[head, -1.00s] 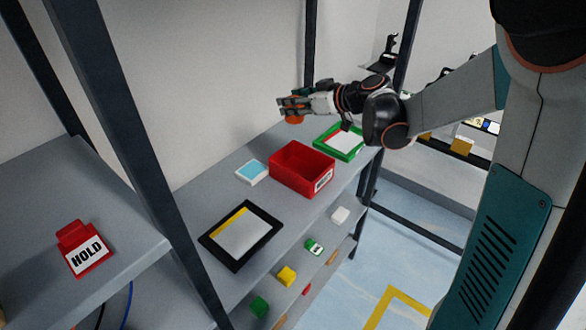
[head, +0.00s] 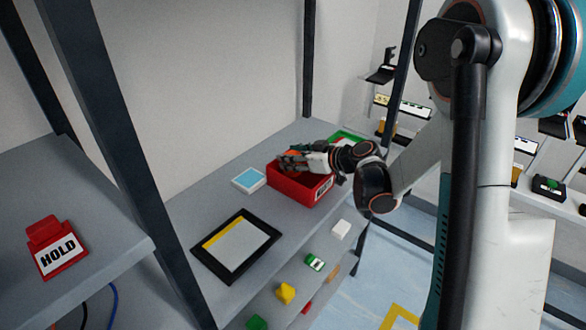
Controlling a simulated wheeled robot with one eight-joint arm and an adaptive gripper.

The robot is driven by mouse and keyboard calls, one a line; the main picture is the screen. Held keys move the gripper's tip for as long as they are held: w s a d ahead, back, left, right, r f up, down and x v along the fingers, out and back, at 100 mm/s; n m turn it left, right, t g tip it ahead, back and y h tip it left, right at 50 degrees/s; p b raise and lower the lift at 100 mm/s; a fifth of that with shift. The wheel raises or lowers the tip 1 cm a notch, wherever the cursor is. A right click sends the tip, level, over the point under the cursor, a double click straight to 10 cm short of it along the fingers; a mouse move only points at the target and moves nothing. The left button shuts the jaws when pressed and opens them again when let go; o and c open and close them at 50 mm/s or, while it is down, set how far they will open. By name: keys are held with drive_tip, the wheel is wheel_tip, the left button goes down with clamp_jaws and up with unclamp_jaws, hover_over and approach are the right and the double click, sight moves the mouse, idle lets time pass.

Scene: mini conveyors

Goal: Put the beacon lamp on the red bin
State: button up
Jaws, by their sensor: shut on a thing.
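The red bin (head: 289,187) stands on the grey shelf, with a white label on its front side. My gripper (head: 290,161) is over the bin's open top, at about the height of its rim or a little above. It is shut on the beacon lamp (head: 293,153), of which only a small orange part shows past the fingers. The fingers hide the rest of the lamp and part of the bin's inside. I cannot tell whether the lamp touches the bin.
A white and light-blue box (head: 248,180) sits left of the bin. A black-framed tray with a yellow strip (head: 207,258) lies nearer. A green-framed tray (head: 346,135) is behind my wrist. A red HOLD sign (head: 57,250) stands on the left shelf. Dark posts flank the shelf.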

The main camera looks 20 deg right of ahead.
wheel_tip(320, 180, down, 3)
drive_tip(key=shift+f+b, duration=0.2)
drive_tip(key=shift+b, duration=0.3)
drive_tip(key=shift+r, duration=0.1)
drive_tip(key=o, duration=1.1)
drive_tip(key=p+v, duration=0.3)
drive_tip(key=v, duration=0.9)
drive_tip(key=shift+d, duration=0.1)
